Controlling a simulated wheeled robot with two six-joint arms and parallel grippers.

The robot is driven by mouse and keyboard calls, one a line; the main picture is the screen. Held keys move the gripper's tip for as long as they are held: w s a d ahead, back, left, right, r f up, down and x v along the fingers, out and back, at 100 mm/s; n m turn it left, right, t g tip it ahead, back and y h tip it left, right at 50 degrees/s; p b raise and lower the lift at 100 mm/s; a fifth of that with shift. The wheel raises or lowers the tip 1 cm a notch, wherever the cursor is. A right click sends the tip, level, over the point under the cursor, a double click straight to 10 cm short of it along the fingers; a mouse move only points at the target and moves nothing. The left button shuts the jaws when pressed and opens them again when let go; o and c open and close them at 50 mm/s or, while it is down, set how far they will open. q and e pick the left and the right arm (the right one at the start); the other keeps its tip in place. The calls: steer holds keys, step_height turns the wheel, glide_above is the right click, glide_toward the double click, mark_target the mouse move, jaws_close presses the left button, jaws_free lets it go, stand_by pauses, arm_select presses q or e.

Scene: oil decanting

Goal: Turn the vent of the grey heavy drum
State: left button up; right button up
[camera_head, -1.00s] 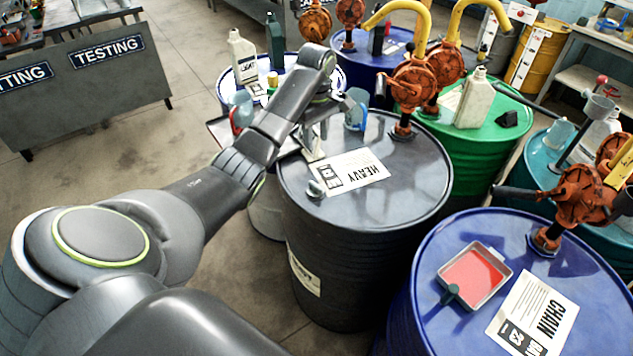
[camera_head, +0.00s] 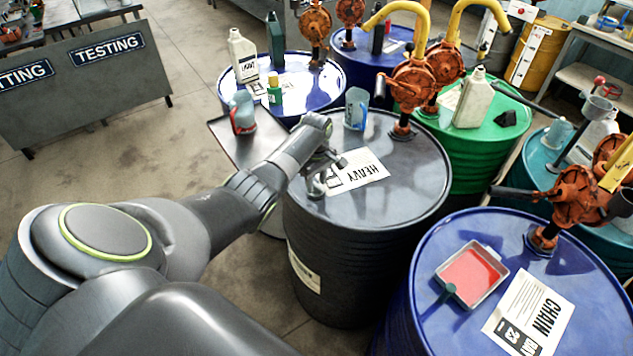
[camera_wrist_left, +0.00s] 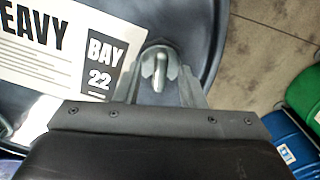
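The grey heavy drum (camera_head: 372,270) stands in the middle of the head view, with a white HEAVY label (camera_head: 362,170) on its top. Its vent, a small cap with a raised grip, sits near the rim beside the label and shows clearly in the left wrist view (camera_wrist_left: 160,68). In the head view my left gripper (camera_head: 322,180) is low over the vent and partly hides it. In the wrist view its two fingers (camera_wrist_left: 160,82) are apart, one on each side of the vent's grip, with gaps showing. My right gripper is in neither view.
A clear blue-tinted jug (camera_head: 356,108) stands on the grey drum's far side, near an orange pump (camera_head: 413,85). A blue drum (camera_head: 420,290) with a red-filled tray (camera_head: 474,274) stands close at right. A small side tray (camera_head: 240,150) holds another jug.

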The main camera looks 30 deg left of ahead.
arm_select(q)
steer(key=shift+f, duration=0.35)
jaws_close()
